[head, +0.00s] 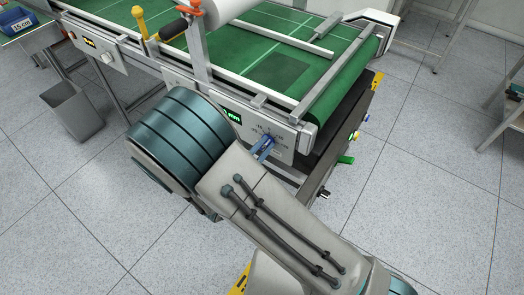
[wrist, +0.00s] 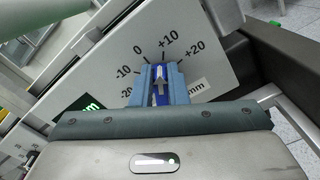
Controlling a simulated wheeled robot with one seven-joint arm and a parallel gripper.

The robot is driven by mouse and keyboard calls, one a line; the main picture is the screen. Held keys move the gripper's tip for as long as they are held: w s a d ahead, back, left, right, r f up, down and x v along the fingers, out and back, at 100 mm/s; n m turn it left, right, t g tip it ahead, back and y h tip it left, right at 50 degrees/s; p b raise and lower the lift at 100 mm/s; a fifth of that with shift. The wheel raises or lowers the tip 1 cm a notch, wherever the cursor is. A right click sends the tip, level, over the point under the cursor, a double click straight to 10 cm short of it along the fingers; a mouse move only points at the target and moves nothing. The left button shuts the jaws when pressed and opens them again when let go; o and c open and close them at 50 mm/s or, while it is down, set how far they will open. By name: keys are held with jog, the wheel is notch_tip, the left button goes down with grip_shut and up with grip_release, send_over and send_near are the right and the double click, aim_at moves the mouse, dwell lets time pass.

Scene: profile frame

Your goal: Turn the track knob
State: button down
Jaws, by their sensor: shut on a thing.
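The track knob (wrist: 160,73) is dark blue with a pale arrow on it. It sits on a light panel (wrist: 116,62) with a printed scale from -20 to +20 in mm. The arrow points up in the wrist view, between the 0 and +10 marks. My gripper (wrist: 159,88) has its blue fingers shut on the knob, one on each side. In the head view the gripper (head: 264,146) meets the panel on the front of the green conveyor. My arm hides part of the panel there.
A green conveyor belt (head: 335,62) with metal rails lies behind the panel. A grey bin (head: 73,110) is on the floor at left. Open tiled floor (head: 420,150) lies to the right.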

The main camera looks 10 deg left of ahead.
jog(key=m+b, duration=0.3)
jog(key=b, duration=0.1)
jog(key=f+m+b, duration=0.1)
jog(key=m+b, duration=0.2)
jog(key=b, duration=0.2)
jog(key=m+b, duration=0.3)
jog(key=b, duration=0.1)
jog(key=shift+s+d+f+m, duration=0.15)
jog(key=shift+d+f+m, duration=0.1)
jog(key=shift+d+m, duration=0.15)
jog(key=shift+r+b, duration=0.1)
jog(key=shift+b, duration=0.2)
jog(key=c, duration=1.4)
grip_release()
jog(key=shift+c, duration=0.2)
jog(key=p+v, duration=0.1)
jog(key=v, duration=1.3)
